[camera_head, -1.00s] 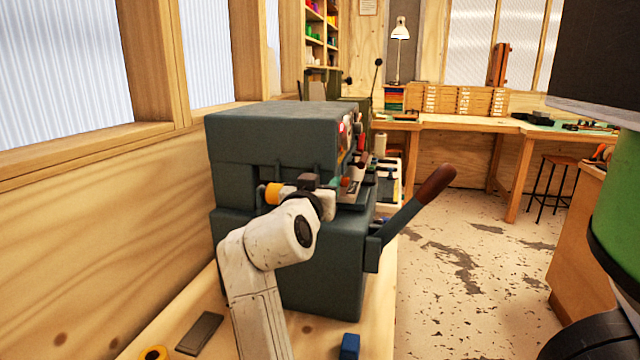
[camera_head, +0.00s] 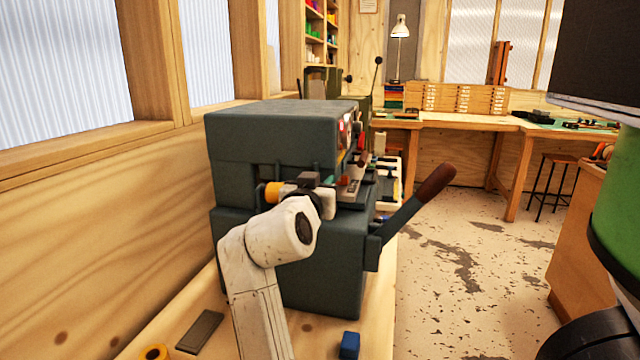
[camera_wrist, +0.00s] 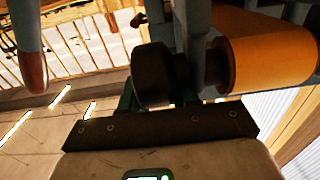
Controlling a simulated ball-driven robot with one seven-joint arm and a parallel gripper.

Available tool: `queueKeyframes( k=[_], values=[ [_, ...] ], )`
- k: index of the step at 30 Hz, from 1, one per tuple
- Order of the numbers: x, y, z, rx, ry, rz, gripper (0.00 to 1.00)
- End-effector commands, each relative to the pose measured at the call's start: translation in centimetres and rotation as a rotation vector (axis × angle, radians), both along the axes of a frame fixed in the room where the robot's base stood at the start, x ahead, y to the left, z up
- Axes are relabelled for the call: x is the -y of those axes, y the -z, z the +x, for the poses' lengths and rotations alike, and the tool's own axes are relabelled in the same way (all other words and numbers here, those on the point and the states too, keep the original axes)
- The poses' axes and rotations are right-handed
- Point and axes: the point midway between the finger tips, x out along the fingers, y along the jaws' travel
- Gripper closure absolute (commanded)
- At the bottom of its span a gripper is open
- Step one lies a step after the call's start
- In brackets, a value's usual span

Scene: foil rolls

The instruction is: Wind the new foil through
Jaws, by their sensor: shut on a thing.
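The machine is a dark grey-green press (camera_head: 285,260) on the wooden bench, with a long lever (camera_head: 435,183) on its right side. An orange-gold foil roll (camera_head: 272,193) shows in the gap between its upper and lower blocks. In the wrist view the foil roll (camera_wrist: 265,52) is large at upper right, next to a dark round knob (camera_wrist: 153,75). My gripper (camera_wrist: 158,88) is at this knob and appears shut on it; the fingertips are mostly hidden.
On the bench lie a dark flat block (camera_head: 200,331), a small blue block (camera_head: 349,345) and a yellow ring-shaped roll (camera_head: 154,352). The wooden wall and windows are close on the left. The floor (camera_head: 470,255) right of the machine is open.

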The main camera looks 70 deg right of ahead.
Motion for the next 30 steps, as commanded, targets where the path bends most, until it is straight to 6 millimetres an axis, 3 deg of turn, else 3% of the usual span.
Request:
queueKeyframes(
  k=[13, 30],
  values=[
    [0.5, -0.4, 0.1, -0.019, -0.001, 0.251, 1.00],
    [0.9, 1.0, 0.1, -0.046, -0.002, 0.596, 1.00]
  ],
)
